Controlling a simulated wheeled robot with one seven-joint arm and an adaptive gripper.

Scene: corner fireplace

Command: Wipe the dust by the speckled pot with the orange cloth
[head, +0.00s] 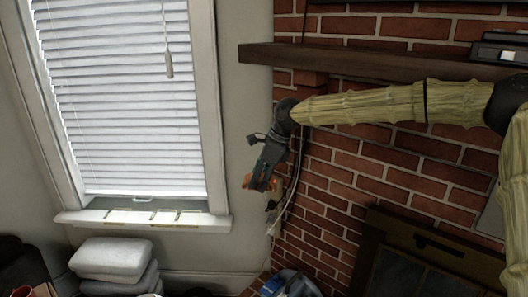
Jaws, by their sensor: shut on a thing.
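My gripper (261,180) hangs in the air in the middle of the head view, in front of the wall corner between the window and the brick. It points downward and is shut on the orange cloth (273,185). Only small orange bits of the cloth show around the fingers. I cannot make out a speckled pot or any dust in this view.
A dark wooden mantel (365,66) juts from the brick wall (325,215) above my arm. The window sill (145,220) is at left, with stacked grey cushions (112,259) below. A blue and grey object (289,284) sits at the bottom edge. A pale cord hangs beside my gripper.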

